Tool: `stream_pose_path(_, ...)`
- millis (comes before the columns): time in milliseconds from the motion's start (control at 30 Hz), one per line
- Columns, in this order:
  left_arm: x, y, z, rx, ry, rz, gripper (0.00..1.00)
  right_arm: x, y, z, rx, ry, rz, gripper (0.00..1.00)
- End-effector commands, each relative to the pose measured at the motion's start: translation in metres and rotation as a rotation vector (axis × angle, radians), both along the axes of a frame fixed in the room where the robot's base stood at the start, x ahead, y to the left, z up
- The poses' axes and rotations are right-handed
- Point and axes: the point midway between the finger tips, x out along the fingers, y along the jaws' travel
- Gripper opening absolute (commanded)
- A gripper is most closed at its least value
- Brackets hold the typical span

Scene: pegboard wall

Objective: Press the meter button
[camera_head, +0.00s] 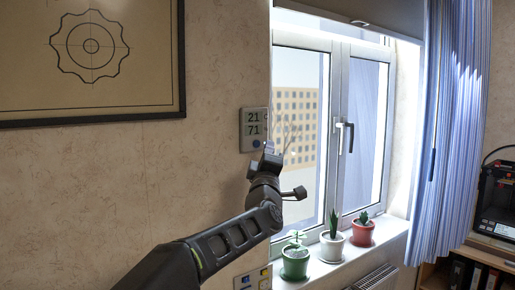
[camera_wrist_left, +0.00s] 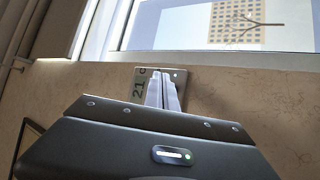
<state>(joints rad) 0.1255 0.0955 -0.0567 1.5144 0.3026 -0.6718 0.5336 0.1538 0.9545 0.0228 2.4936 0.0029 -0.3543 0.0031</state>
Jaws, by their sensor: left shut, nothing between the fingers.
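The meter (camera_head: 252,129) is a small grey wall panel left of the window. Its display reads 21 over 71, and a dark round button (camera_head: 256,144) sits low on its face. In the left wrist view the meter (camera_wrist_left: 140,80) appears turned sideways, partly hidden behind my fingers. My left gripper (camera_head: 270,149) is shut and empty, its fingertips close to the lower right part of the meter. The fingers (camera_wrist_left: 162,88) overlap the panel in the wrist view; I cannot tell whether they touch it. My right gripper is in neither view.
A window (camera_head: 337,130) with a handle lies just right of the meter. Several potted plants stand on the sill (camera_head: 335,262). A framed drawing (camera_head: 90,110) hangs at upper left. A striped curtain (camera_head: 452,130) and a 3D printer (camera_head: 497,205) are at right. Another panel (camera_head: 250,281) is low on the wall.

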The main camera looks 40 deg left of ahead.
Motion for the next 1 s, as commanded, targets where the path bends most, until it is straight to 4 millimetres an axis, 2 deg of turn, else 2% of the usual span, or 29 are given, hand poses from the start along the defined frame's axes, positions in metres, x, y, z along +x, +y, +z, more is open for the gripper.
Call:
stream_pose_path(300, -0.009, -0.031, 0.0, 0.001, 0.0, -0.001, 0.0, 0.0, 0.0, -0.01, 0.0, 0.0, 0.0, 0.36)
stream_pose_path(1000, -0.01, -0.034, 0.0, 0.001, 0.0, 0.0, 0.0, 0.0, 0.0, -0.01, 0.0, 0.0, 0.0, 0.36)
